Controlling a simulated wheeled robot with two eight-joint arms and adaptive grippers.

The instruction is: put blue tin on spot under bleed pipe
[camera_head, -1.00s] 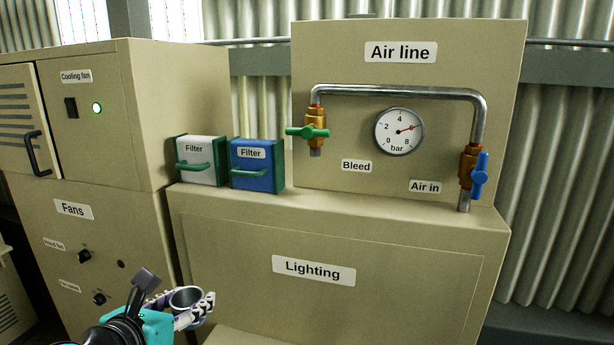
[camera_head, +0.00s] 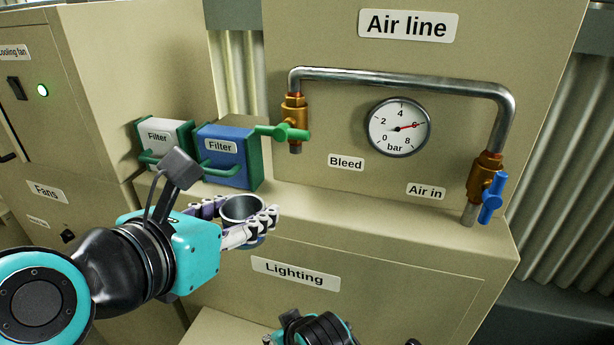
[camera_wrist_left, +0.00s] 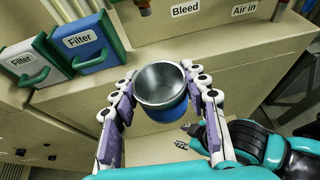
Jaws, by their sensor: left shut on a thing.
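The blue tin (camera_head: 243,209) is an open-topped cup with a silvery inside. My left gripper (camera_head: 250,215) is shut on it and holds it upright in front of the ledge, below the blue filter. In the left wrist view the tin (camera_wrist_left: 162,107) sits between the two fingers of the left gripper (camera_wrist_left: 165,100), its blue side showing. The bleed pipe (camera_head: 295,148) ends in a short outlet under a brass valve with a green handle (camera_head: 287,133), up and right of the tin. The ledge under the outlet is bare, with no spot mark that I can make out.
A white filter (camera_head: 161,142) and a blue filter (camera_head: 226,155) stand on the ledge (camera_head: 350,205) left of the bleed valve. The air-in valve (camera_head: 488,190) with its blue handle is at the right. The ledge between them is clear.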

